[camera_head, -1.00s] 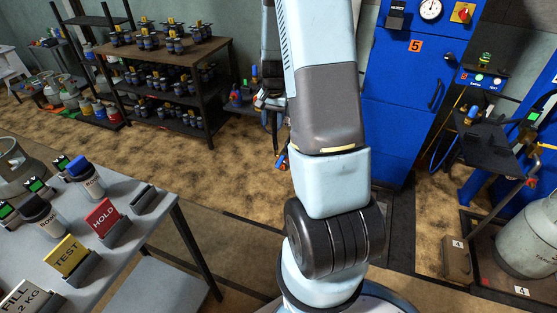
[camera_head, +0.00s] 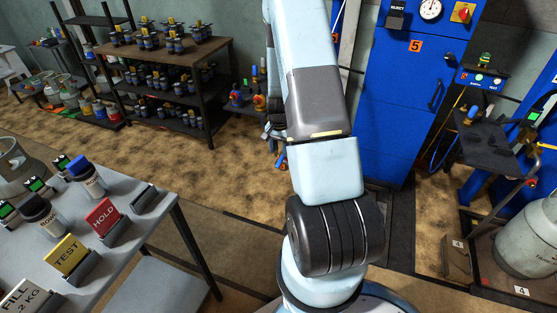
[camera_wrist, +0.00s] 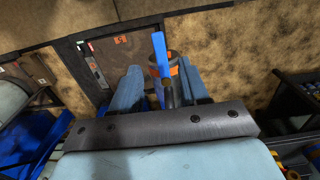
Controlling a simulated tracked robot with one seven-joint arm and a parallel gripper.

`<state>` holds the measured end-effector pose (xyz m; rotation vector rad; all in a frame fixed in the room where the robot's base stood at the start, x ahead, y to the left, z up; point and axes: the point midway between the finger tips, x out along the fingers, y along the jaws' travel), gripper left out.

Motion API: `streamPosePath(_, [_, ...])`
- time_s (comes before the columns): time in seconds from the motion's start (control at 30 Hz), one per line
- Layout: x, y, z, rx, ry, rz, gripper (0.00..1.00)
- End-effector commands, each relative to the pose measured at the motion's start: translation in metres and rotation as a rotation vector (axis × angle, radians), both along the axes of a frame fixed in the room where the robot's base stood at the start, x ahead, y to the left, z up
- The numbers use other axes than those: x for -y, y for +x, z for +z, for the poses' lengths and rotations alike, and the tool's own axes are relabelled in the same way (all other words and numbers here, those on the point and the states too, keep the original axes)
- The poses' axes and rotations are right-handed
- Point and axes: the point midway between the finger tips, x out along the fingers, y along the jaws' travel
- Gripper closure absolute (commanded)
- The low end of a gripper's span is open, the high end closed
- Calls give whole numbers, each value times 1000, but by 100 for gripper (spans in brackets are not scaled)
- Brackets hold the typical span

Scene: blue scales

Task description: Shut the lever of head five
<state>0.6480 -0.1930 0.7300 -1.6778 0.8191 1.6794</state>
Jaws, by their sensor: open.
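In the wrist view, my gripper (camera_wrist: 158,68) has its two light blue fingers spread apart. A bright blue bar (camera_wrist: 160,52), which looks like a lever, shows between the fingers, with a dark cylindrical stem (camera_wrist: 168,95) beside its lower end. I cannot tell whether a finger touches it. A rounded part with orange marks shows behind it. In the head view my arm hides most of this area. A small blue and orange piece (camera_head: 282,162) shows left of my arm. The blue cabinet (camera_head: 400,110) carries an orange number 5 plate (camera_head: 415,46).
A grey table (camera_head: 165,225) with sign blocks stands at the lower left. A shelf rack (camera_head: 190,55) with dark valves stands behind it. A black side stand (camera_head: 490,145) and a grey cylinder (camera_head: 530,240) are at the right. Tan floor (camera_head: 225,160) is open between.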

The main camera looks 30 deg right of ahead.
Motion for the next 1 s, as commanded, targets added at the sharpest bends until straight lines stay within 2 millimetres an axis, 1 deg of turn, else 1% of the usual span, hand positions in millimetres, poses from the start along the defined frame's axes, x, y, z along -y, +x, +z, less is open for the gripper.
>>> streamPosePath(0.03, [0, -1, -9, -2, 1, 0, 55])
streamPosePath(0.2, [0, -1, -33, -2, 1, 0, 55])
streamPosePath(0.4, [0, -1, -52, -1, 0, -1, 55])
streamPosePath(0.6, [0, 0, -58, 0, 0, -1, 55])
streamPosePath(0.83, [1, 0, -59, 0, 0, -1, 55])
streamPosePath(0.87, [1, 0, -59, 0, 0, -1, 56])
streamPosePath(1.0, [1, 0, -58, 0, 0, -1, 70])
